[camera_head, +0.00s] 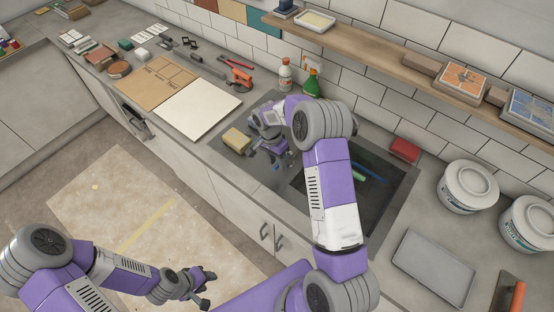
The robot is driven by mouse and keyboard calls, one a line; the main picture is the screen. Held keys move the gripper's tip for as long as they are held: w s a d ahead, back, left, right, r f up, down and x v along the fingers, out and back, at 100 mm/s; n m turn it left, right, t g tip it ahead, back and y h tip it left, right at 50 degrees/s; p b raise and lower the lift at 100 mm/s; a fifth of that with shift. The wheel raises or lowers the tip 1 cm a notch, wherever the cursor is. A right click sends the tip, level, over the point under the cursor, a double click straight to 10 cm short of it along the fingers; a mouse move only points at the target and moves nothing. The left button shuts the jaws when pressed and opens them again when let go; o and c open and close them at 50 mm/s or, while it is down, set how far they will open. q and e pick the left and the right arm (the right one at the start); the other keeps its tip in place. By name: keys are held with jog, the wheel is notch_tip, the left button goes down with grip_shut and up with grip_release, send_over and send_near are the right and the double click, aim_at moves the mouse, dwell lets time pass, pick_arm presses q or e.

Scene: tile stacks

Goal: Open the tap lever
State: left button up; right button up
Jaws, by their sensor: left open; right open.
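The sink (385,214) is a dark basin set in the grey counter, partly covered by my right arm. I cannot make out the tap or its lever; my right arm hides part of the sink's back edge. My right gripper (277,160) is open over the left side of the sink unit, beside a yellow sponge (236,140). I cannot tell whether it touches anything. My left gripper (208,286) is open and empty, low over the floor in front of the cabinets.
A white bottle (285,76) and a green bottle (312,84) stand behind my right arm. A red block (405,150), white tubs (468,188) and a grey tray (434,268) are on the right. Boards (198,110) and tools lie left. A wooden shelf (400,62) runs above.

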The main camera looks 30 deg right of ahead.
jog(key=shift+c, duration=0.4)
grip_shut()
